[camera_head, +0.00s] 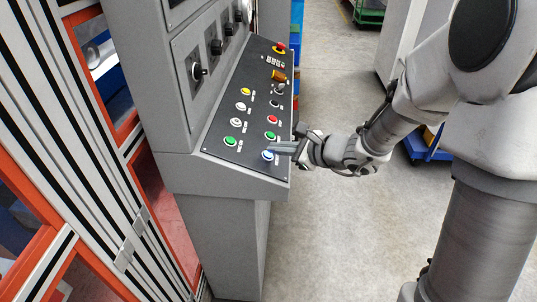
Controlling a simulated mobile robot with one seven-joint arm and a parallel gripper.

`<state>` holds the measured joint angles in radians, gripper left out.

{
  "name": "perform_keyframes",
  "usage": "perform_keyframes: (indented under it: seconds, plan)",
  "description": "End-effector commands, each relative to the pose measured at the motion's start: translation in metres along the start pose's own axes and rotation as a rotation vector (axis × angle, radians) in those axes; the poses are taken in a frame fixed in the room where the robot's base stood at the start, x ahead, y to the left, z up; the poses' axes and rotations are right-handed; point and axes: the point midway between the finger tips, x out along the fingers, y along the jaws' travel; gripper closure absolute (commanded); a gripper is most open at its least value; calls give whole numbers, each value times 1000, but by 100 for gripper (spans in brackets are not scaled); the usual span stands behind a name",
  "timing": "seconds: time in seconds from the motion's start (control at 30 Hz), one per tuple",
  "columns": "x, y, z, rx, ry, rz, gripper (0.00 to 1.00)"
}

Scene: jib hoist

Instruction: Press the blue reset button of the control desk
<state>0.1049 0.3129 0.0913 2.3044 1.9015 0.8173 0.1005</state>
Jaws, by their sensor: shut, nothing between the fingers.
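The control desk (205,170) is a grey cabinet with a sloped black button panel. The blue reset button (267,155) is at the panel's near right corner, just below a green button (270,135). My gripper (274,148) comes in from the right, shut and empty, with its fingertips at the blue button's upper edge. The fingers cover part of the button. I cannot tell whether they touch it or hover over it.
Other buttons sit close by: a second green one (230,141), a red one (272,119), white ones and a yellow one (245,91). A red emergency knob (280,47) is at the far end. An orange-framed fence (90,60) stands left.

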Motion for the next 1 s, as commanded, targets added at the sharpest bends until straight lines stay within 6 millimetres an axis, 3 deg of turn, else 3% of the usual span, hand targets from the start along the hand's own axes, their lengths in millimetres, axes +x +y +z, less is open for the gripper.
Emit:
perform_keyframes:
  seconds: [1.0]
  plan:
    - [5,4,-4,-1,0,0,100]
